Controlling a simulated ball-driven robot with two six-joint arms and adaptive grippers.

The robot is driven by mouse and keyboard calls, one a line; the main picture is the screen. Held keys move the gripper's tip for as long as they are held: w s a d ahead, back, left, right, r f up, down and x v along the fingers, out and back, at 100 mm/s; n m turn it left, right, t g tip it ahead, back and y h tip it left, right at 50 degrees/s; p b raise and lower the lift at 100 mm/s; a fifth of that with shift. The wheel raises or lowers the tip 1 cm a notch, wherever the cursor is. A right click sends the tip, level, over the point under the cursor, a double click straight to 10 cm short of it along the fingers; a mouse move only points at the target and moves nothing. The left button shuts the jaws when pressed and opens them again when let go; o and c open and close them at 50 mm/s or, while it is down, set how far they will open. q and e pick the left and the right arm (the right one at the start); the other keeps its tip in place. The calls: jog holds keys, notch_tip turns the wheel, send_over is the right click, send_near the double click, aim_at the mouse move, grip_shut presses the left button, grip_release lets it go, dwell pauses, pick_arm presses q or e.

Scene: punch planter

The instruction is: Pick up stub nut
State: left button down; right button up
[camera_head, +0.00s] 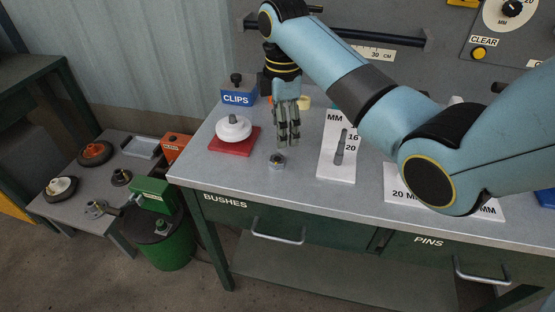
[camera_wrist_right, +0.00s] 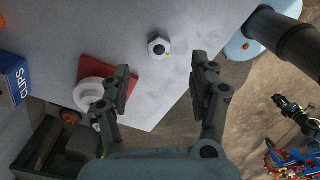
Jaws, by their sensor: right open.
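The stub nut (camera_head: 277,160) is a small metallic hex piece with a dark centre, lying alone on the grey bench top near its front edge. It also shows in the right wrist view (camera_wrist_right: 159,47), ahead of the fingertips and between their lines. My right gripper (camera_head: 288,143) hangs down just above and behind the nut in the head view. Its two fingers are apart and empty, as the right wrist view (camera_wrist_right: 163,78) shows. The nut is clear of both fingers. My left gripper is not in view.
A white round part on a red pad (camera_head: 246,147) sits left of the nut. A blue CLIPS box (camera_head: 238,98) stands behind it. A white marked board (camera_head: 329,170) with a grey pin lies to the right. Bare bench surrounds the nut.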

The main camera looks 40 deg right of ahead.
aim_at(281, 155)
notch_tip(281, 155, down, 9)
jog(key=shift+w+a+r, duration=0.1)
dwell(0.3)
jog(key=shift+c, duration=0.2)
jog(key=c, duration=1.2)
